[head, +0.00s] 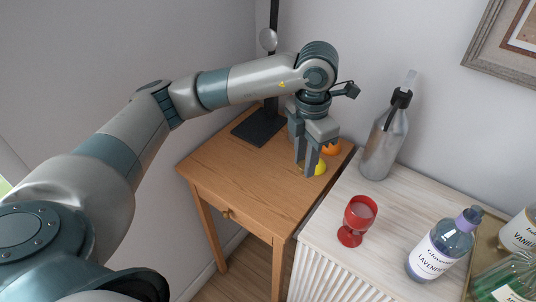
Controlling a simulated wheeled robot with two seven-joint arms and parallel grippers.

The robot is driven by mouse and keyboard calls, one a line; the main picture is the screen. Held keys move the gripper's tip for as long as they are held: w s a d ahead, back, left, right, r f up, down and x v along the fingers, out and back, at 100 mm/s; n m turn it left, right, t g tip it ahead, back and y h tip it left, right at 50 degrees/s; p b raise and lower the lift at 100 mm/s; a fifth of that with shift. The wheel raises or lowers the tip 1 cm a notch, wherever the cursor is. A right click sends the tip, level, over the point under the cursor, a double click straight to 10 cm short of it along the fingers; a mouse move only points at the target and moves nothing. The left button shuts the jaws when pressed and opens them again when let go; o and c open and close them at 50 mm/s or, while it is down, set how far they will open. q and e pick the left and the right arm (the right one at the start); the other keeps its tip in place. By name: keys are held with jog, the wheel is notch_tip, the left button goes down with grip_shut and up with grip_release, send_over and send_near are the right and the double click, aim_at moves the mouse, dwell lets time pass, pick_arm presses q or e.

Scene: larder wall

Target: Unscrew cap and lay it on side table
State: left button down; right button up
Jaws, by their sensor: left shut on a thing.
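My left gripper (306,172) points down low over the wooden side table (230,165), near its right side. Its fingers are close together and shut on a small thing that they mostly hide. I take it for the cap, but its shape does not show clearly. I cannot tell whether it touches the tabletop. A lavender-labelled bottle (432,258) with a purple neck and dark top stands upright on the pale cabinet. A green glass bottle (500,285) is cut off at the lower right. My right gripper is not in view.
A yellow round thing (320,168) and an orange thing (331,148) sit close behind the fingers. A black stand (258,127) is at the table's back. A red goblet (357,220) and grey bottle (384,145) stand on the pale cabinet (335,255). The table's front left is clear.

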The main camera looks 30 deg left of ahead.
pick_arm(q)
jog(key=n, duration=0.6)
jog(key=shift+w+f+n, duration=0.2)
jog(key=shift+f+n, duration=0.1)
jog(key=n, duration=0.6)
jog(key=shift+w+f, duration=0.2)
jog(key=shift+f, duration=0.15)
jog(key=n, duration=0.4)
jog(key=shift+w+f+n, duration=0.1)
jog(key=shift+f+n, duration=0.15)
jog(key=shift+n, duration=0.15)
jog(key=n, duration=0.6)
jog(key=shift+w+f, duration=0.15)
jog(key=shift+f, duration=0.2)
jog(key=p, duration=0.3)
send_over(273, 175)
notch_tip(273, 175, down, 7)
jog(key=shift+a+r, duration=0.1)
